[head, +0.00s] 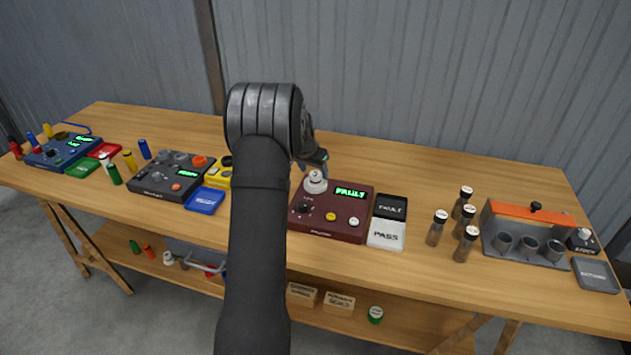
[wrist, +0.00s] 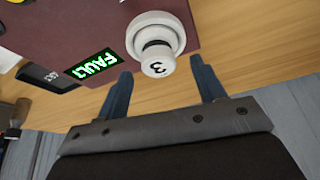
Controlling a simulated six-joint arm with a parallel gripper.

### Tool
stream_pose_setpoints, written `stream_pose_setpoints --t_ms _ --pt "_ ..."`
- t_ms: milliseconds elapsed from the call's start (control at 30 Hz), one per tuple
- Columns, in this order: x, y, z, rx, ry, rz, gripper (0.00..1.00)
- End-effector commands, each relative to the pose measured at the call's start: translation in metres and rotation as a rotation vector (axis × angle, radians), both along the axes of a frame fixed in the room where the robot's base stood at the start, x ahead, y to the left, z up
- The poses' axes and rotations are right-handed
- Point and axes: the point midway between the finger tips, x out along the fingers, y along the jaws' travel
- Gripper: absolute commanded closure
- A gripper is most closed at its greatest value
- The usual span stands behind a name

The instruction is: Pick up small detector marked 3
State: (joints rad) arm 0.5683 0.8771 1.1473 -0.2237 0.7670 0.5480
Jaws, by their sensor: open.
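The small detector marked 3 (wrist: 157,62) is a white, round, stepped piece standing on the maroon tester box (wrist: 60,25). In the head view the detector (head: 315,182) sits at the box's back left corner, beside the lit FAULT display (head: 351,192). My gripper (wrist: 162,80) is open, with one blue-grey finger on each side of the detector's top in the wrist view. In the head view my gripper (head: 318,165) is just behind and above the detector, partly hidden by my arm.
Several dark bottles (head: 436,228) and a grey rack with an orange top (head: 530,235) stand further right. A dark grey box (head: 172,178) stands left of my arm.

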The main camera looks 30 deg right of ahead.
Motion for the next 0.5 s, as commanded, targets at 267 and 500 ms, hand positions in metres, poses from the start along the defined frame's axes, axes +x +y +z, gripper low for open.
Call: stream_pose_setpoints --t_ms 267,500 --pt "0.005 -0.011 -0.031 0.001 0.001 0.000 0.37" --pt "0.005 -0.011 -0.031 0.000 0.000 0.000 0.49"
